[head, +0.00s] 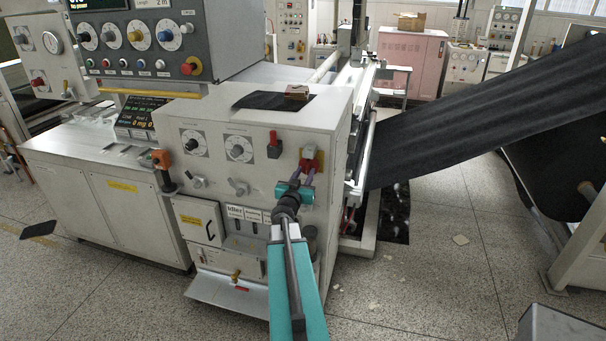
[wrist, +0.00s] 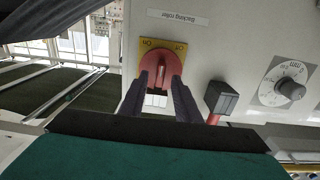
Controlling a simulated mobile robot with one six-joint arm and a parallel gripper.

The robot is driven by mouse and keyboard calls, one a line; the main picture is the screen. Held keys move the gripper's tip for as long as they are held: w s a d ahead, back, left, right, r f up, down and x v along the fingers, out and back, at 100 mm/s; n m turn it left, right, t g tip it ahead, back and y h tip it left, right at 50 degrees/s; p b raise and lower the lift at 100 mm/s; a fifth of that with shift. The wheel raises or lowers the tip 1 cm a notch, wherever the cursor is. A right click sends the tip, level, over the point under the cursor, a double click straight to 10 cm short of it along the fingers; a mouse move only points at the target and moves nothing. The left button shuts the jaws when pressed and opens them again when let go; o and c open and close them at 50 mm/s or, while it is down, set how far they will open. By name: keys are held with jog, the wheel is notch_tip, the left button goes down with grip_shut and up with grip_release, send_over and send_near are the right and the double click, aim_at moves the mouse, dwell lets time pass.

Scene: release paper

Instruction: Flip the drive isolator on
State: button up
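A red rotary switch (wrist: 160,68) sits on a yellow plate (wrist: 176,45) on the cabinet's grey front panel. The knob's raised grip runs nearly vertically, leaning slightly right. In the head view the red switch (head: 309,165) is at the panel's upper right. My gripper (wrist: 160,82) is open, its dark fingers on either side of the grip. I cannot tell whether they touch it. It also shows in the head view (head: 302,173), covering part of the switch.
A black and red lever switch (wrist: 222,98) is right of my gripper in the wrist view. A "Backing roller" label (wrist: 178,17) is above the plate. Dark web material (head: 470,105) stretches right of the cabinet.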

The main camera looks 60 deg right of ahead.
jog(key=shift+x, duration=1)
grip_shut()
jog(key=shift+w, duration=0.1)
